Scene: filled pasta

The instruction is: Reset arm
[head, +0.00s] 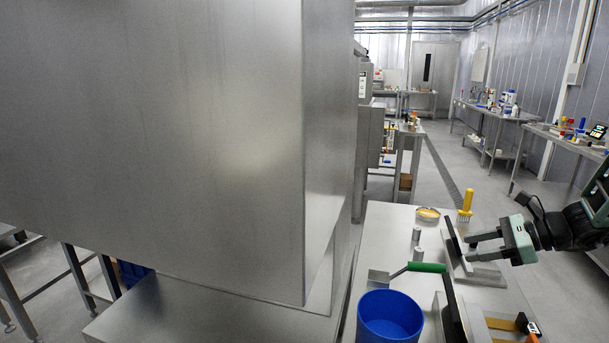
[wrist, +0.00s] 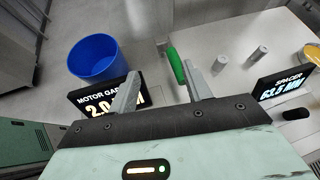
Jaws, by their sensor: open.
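My gripper (head: 467,247) is at the right in the head view, reaching left over the steel worktable (head: 385,225). Its two fingers are apart with nothing between them; the open fingers also show in the wrist view (wrist: 158,92). A scraper with a green handle (head: 427,267) lies on the table to the left of the gripper. In the wrist view the green handle (wrist: 177,66) appears beyond the fingertips, apart from them.
A blue bucket (head: 390,318) stands near the front. Two small metal cylinders (head: 416,242), a yellow-handled brush (head: 466,203) and a round dish (head: 428,214) sit farther back. Display panels (wrist: 287,88) stand near the gripper. A large steel cabinet (head: 150,130) fills the left.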

